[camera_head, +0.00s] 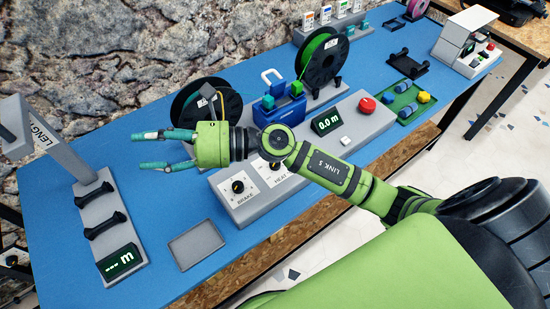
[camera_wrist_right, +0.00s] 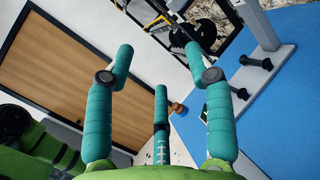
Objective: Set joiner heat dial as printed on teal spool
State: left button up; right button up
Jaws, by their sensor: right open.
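My right gripper (camera_head: 138,151) hangs over the left part of the blue table in the head view, its teal fingers spread, empty and pointing left. Its fingers (camera_wrist_right: 163,95) also show apart in the right wrist view. The grey control box has a dial marked HEAT (camera_head: 271,167), partly covered by my right arm, and a dial marked BRAKE (camera_head: 238,187). The blue joiner (camera_head: 279,113) stands behind the box, with a teal and a green block. A black-flanged spool (camera_head: 222,101) stands behind my gripper; its filament colour and any print are unreadable. My left gripper is out of view.
A green spool (camera_head: 322,55) stands at the back. A length gauge (camera_head: 97,210) stands left. A grey tray (camera_head: 196,243) lies at the front. The table between gauge and tray is clear.

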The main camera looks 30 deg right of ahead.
jog(key=d+f+n+g+h, duration=0.3)
jog(key=f+n+h, duration=0.15)
jog(key=f, duration=0.25)
jog(key=d+f+n+g+h, duration=0.3)
jog(key=f+n+h, duration=0.1)
jog(key=f+n, duration=0.25)
jog(key=d+f+n+h, duration=0.1)
jog(key=d+h, duration=0.2)
jog(key=d, duration=0.3)
jog(key=w+d+f+h, duration=0.1)
jog(key=d+h, duration=0.2)
jog(key=d, duration=0.3)
jog(key=d+f+n+g+h, duration=0.1)
jog(key=d+h, duration=0.2)
jog(key=d, duration=0.3)
jog(key=shift+w+d+f+n, duration=0.2)
jog(key=shift+w+f+n, duration=0.1)
jog(key=shift+f, duration=0.05)
jog(key=shift+d+f+h+p, duration=0.2)
jog(key=shift+f+h+p, duration=0.05)
jog(key=shift+p, duration=0.05)
notch_tip(320, 180, down, 6)
jog(key=shift+r+p, duration=0.2)
jog(key=shift+p, duration=0.65)
jog(key=shift+f, duration=0.45)
grip_shut()
